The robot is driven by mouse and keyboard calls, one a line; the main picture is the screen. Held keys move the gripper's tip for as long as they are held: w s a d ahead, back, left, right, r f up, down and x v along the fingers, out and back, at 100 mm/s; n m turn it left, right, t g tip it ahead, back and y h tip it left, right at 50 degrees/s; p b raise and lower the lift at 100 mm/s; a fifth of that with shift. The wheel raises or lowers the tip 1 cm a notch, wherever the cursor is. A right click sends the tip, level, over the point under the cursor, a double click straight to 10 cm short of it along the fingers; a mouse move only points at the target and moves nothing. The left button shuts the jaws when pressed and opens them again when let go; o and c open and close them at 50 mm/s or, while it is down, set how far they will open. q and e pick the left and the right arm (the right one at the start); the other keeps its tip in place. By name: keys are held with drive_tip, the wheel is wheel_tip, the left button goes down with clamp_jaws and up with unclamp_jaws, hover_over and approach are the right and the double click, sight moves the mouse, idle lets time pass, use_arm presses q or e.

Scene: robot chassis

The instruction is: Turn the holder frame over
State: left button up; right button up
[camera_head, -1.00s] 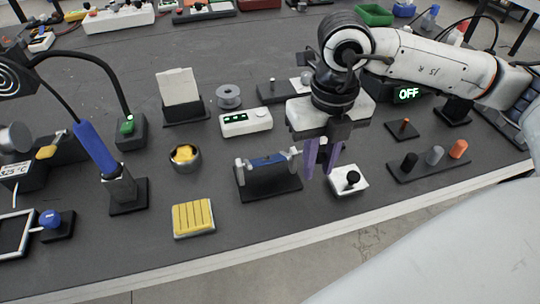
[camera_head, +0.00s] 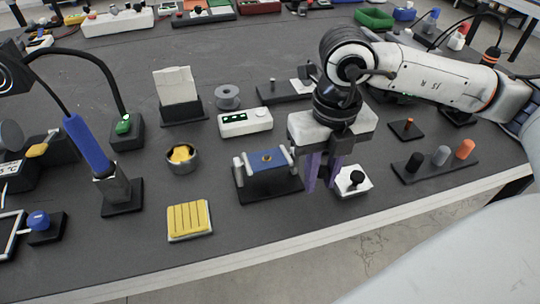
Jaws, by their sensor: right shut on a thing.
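The holder frame (camera_head: 267,162) is a blue plate between two light grey posts on a black base (camera_head: 270,189). In the head view its broad face shows, tilted, with a small orange-brown round part in the middle. My right gripper (camera_head: 320,185) points down at the right end of the frame, its purple fingers shut on that end. The fingers hide the exact contact and part of the right post. My left gripper is not in view.
A white block with a black knob (camera_head: 352,181) stands just right of my fingers. A white box with a green display (camera_head: 246,122) is behind the frame. A metal cup (camera_head: 183,158) and a yellow ribbed pad (camera_head: 189,219) stand left. Free table lies in front.

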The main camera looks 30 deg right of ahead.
drive_tip(key=o, duration=0.5)
drive_tip(key=shift+r, duration=0.1)
drive_tip(key=shift+r+p, duration=2.45)
drive_tip(key=shift+r, duration=1)
